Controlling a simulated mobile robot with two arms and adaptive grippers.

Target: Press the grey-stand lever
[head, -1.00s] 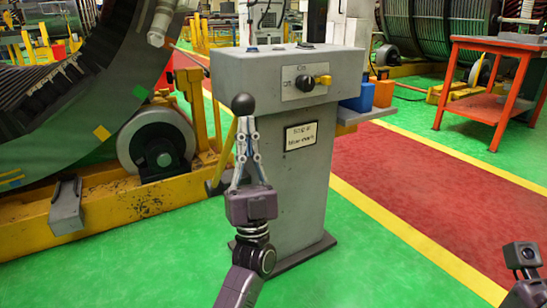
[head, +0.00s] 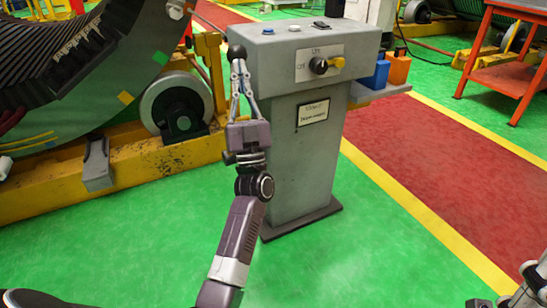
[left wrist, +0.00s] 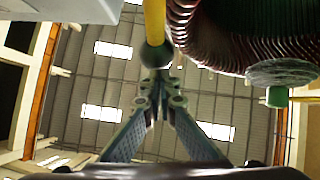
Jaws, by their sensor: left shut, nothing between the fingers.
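The grey stand (head: 290,155) is a pedestal with a wide control box on top. The lever's dark ball knob (head: 237,52) shows at the box's left front corner. In the left wrist view the knob (left wrist: 156,55) sits on the end of a yellow rod (left wrist: 154,18). My left gripper (head: 238,66) is shut and empty, pointing up, its fingertips just below the knob. In the left wrist view the closed tips (left wrist: 157,78) meet the knob's lower edge in the picture; contact is unclear. Part of my right arm shows at the bottom right corner; its jaws cannot be made out.
The box carries a black and yellow switch (head: 322,65) and top buttons. A yellow roller base (head: 150,165) with the large stator stands at left. Blue and orange boxes (head: 398,68) lie on a side shelf.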

